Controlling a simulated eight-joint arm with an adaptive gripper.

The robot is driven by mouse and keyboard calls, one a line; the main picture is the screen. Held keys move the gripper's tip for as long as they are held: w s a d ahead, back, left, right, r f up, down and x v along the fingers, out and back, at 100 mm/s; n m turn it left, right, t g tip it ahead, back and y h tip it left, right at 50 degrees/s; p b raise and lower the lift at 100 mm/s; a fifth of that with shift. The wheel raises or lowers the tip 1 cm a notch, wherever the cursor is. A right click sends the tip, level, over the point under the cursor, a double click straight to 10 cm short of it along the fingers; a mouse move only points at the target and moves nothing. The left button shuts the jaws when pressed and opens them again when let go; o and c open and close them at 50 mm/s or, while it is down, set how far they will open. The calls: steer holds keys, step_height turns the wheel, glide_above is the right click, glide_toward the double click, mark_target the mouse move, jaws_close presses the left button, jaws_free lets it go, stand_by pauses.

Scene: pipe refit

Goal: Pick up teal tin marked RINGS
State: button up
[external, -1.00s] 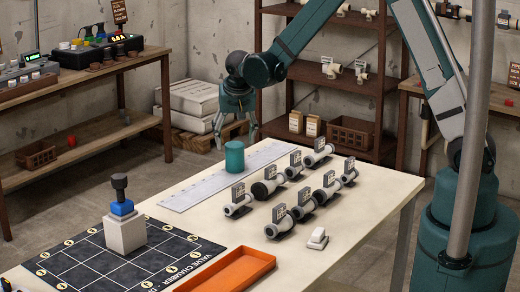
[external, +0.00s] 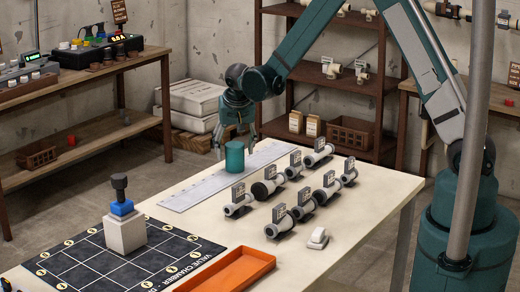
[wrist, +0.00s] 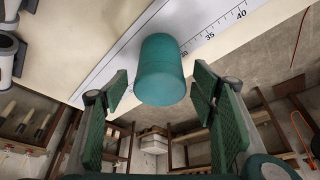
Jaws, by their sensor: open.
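The teal tin (external: 234,158) stands upright on the ruler strip near the far edge of the table. In the wrist view the tin (wrist: 161,70) shows beyond the open fingertips, roughly centred between them. No RINGS marking can be read on it.
The white ruler strip (external: 190,195) lies under the tin. Several pipe pieces with labels (external: 270,188) stand to its right. A grey block with a blue and black valve (external: 125,232), a dark grid mat (external: 75,262) and an orange tray (external: 232,272) are nearer the camera.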

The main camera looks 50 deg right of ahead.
stand_by(0.3)
steer(key=c, duration=1.1)
steer(key=shift+r+p, duration=0.5)
steer(key=shift+r, duration=4.5)
